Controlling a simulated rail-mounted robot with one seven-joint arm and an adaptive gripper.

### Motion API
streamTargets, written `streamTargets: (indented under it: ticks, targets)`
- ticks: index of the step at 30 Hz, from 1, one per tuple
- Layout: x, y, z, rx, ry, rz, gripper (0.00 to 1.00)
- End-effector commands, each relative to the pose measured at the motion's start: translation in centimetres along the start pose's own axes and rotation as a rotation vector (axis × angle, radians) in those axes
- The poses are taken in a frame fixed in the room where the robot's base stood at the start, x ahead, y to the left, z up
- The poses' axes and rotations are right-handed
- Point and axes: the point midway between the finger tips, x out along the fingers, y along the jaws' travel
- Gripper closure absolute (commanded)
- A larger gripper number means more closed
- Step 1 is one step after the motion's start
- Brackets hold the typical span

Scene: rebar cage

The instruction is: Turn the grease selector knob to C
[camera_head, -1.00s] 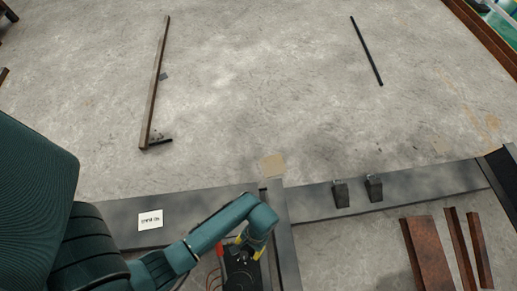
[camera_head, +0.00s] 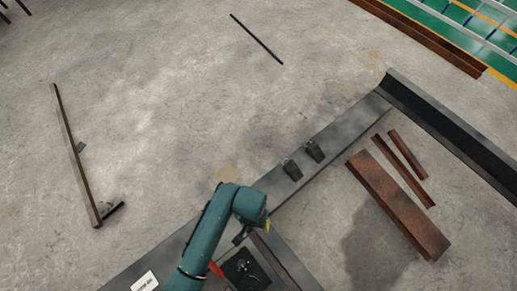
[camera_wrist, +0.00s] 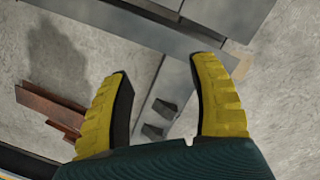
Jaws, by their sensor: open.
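A dark panel (camera_head: 246,270) with small white marks lies at the bottom centre of the head view, just below my gripper (camera_head: 252,232). A small round shape on this panel may be the selector knob, but its pointer and letters are too small to read. A red part (camera_head: 215,269) shows at the panel's left edge. My gripper is open in the wrist view (camera_wrist: 166,66), with yellow fingers spread and nothing between them but floor and dark beam. I cannot make out the knob in the wrist view.
Two black blocks (camera_head: 303,160) stand on a long dark beam (camera_head: 335,138); they also show in the wrist view (camera_wrist: 158,118). Rusty steel pieces (camera_head: 398,203) lie to the right. A white label (camera_head: 145,283) is at bottom left.

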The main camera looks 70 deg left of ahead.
Motion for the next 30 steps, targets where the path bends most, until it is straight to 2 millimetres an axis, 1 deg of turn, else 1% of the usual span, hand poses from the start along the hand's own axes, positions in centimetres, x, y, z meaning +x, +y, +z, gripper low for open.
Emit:
streamTargets:
  ticks: [1,3,8,25,28,29,30]
  targets:
    - [-1.1,0.4,-0.4,0.011,0.018,0.002,0.4]
    - [-1.8,0.7,-0.8,0.022,0.038,0.004,0.4]
    - [-2.4,1.1,-1.3,0.033,0.06,0.006,0.4]
    - [-2.4,1.1,-1.3,0.032,0.06,0.006,0.4]
    - [-2.3,1.1,-1.4,-0.003,0.062,0.011,0.4]
    - [-2.0,1.2,-1.2,-0.029,0.055,0.017,0.4]
    - [-0.5,1.0,-0.1,-0.08,0.016,0.023,0.4]
